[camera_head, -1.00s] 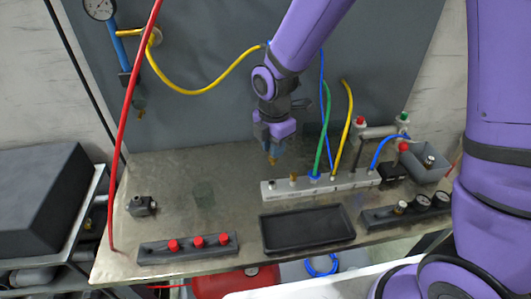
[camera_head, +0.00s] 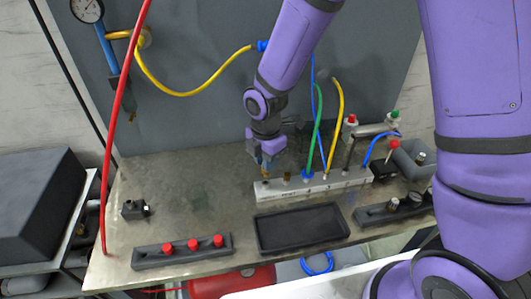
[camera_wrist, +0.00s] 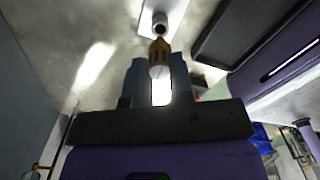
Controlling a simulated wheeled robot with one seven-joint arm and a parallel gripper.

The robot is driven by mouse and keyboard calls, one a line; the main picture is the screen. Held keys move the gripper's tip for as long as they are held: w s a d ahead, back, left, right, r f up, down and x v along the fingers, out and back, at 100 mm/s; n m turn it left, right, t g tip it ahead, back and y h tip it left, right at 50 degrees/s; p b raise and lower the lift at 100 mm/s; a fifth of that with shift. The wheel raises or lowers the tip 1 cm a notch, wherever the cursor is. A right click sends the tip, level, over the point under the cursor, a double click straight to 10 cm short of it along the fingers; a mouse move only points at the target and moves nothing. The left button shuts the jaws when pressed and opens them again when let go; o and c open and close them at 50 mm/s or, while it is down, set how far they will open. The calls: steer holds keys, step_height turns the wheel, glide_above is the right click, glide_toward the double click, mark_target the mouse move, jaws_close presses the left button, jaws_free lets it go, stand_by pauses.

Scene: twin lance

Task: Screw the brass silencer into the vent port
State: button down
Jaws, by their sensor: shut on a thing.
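My gripper (camera_head: 267,156) is shut on the brass silencer (camera_wrist: 159,52), whose pointed tip faces away from the jaws. In the wrist view, the tip lies just short of a round dark port (camera_wrist: 160,27) on the white manifold block (camera_wrist: 176,8). The silencer looks roughly in line with that port; I cannot tell whether they touch. In the head view, the gripper is over the left end of the manifold block (camera_head: 340,180). A brass fitting (camera_head: 287,177) stands on the block just right of the gripper.
Green, yellow and blue hoses rise from the manifold right of my gripper. A black tray (camera_head: 259,236) lies in front. A rack with red caps (camera_head: 194,245) and a small dark fitting (camera_head: 134,209) are at left. A red hose (camera_head: 121,105) hangs at left. The middle-left bench is clear.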

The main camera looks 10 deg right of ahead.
steer(key=shift+f, duration=0.55)
steer(key=shift+f, duration=1.2)
stand_by(1.5)
steer(key=c, duration=0.9)
jaws_free()
step_height(320, 180, up, 11)
steer(key=shift+f, duration=0.15)
steer(key=shift+c, duration=0.4)
step_height(320, 180, down, 3)
steer(key=m, duration=0.5)
steer(key=shift+m, duration=0.4)
steer(key=shift+f, duration=4.4)
